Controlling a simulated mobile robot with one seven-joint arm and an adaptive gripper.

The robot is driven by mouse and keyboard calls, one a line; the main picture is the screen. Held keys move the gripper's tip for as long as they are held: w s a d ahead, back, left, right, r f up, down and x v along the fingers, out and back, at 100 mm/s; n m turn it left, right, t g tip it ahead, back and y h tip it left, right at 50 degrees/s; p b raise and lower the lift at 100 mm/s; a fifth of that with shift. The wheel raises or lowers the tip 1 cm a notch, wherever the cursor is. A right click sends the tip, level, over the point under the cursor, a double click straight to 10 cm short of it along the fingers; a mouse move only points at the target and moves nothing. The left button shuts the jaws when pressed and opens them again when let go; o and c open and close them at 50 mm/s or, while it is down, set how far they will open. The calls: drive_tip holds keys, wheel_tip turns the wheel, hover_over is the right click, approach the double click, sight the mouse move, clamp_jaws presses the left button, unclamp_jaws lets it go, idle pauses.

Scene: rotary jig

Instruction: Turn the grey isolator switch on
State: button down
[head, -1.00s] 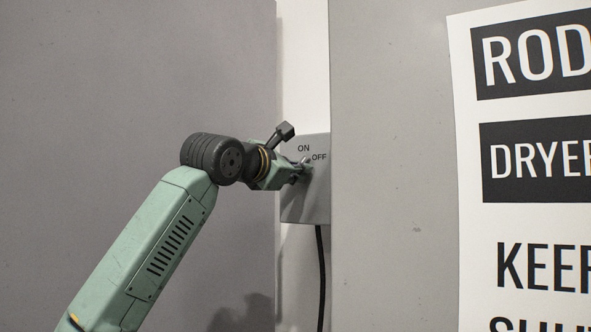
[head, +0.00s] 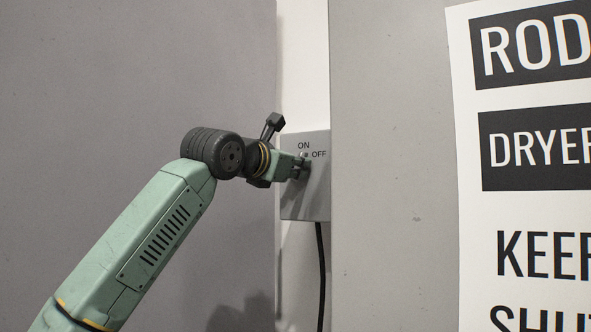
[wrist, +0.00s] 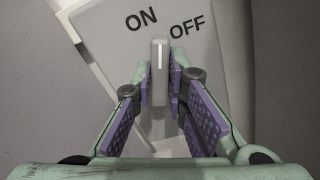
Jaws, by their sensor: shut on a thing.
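The grey isolator switch (head: 318,200) is a box on the wall with ON and OFF lettering near its top. In the wrist view its light grey handle (wrist: 159,72) has a white line, which points up between ON and OFF, nearer ON as the box appears tilted. My gripper (wrist: 159,88) is shut on the handle, with a purple-padded finger on each side. In the head view my gripper (head: 303,168) covers most of the handle.
A large grey panel (head: 390,200) stands just right of the box, bearing a printed sign (head: 475,225). Another grey panel (head: 120,70) is at left. A black cable (head: 321,270) hangs below the box.

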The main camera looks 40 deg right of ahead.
drive_tip(key=shift+n+b, duration=0.65)
drive_tip(key=shift+n, duration=1.45)
drive_tip(key=c, duration=1.6)
unclamp_jaws()
drive_tip(key=v, duration=1.2)
